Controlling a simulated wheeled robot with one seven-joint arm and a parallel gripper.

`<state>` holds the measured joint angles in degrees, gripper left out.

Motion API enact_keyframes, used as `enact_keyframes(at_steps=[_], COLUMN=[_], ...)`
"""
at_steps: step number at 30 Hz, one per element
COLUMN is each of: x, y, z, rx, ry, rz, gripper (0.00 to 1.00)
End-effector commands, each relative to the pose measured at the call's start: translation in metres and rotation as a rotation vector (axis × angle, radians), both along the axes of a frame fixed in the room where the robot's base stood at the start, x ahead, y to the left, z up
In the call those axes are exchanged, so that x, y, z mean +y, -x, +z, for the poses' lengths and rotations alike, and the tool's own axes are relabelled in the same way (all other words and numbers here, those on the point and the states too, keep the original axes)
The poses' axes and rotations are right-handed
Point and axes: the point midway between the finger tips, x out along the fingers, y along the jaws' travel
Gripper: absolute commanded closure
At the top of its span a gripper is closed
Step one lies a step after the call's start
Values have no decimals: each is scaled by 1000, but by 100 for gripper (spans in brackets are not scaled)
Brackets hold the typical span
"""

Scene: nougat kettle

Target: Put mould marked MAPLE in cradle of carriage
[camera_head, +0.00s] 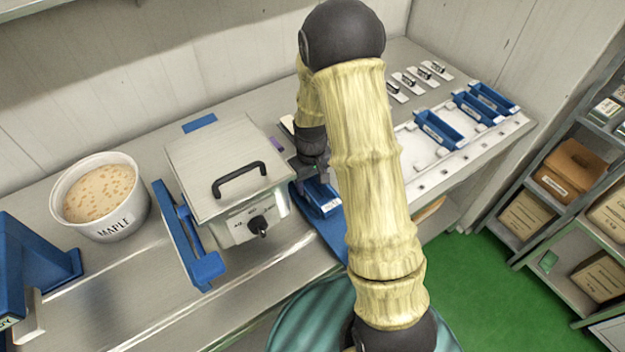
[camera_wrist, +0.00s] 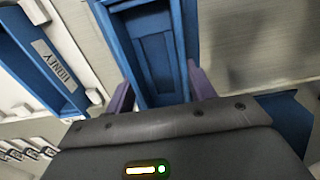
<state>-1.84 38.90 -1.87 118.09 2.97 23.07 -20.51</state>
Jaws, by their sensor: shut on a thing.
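My gripper (camera_head: 308,158) is beside the right side of a lidded metal box with a knob (camera_head: 232,185), partly hidden by my arm. In the wrist view its purple fingers (camera_wrist: 161,92) are shut on a blue trough-shaped mould (camera_wrist: 153,55). This mould also shows in the head view (camera_head: 322,198), low by the box, with a white label too small to read. A blue frame (camera_head: 190,240) stands along the box's left side, and a blue plate (camera_head: 328,236) shows below the held mould. I cannot tell which blue part is the carriage's cradle.
Several blue moulds (camera_head: 440,130) lie on a white tray at the right; one in the wrist view is marked HONEY (camera_wrist: 48,62). A white tub marked MAPLE (camera_head: 100,197) stands left of the box. Shelves (camera_head: 570,205) stand at right.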

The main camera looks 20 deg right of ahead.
Motion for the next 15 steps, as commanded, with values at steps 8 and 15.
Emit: enact_keyframes(at_steps=[8, 15], x=[0, -2], y=[0, 0], z=[0, 0], rx=[-1, -1], ry=[0, 0], rz=[-1, -4], gripper=[77, 20])
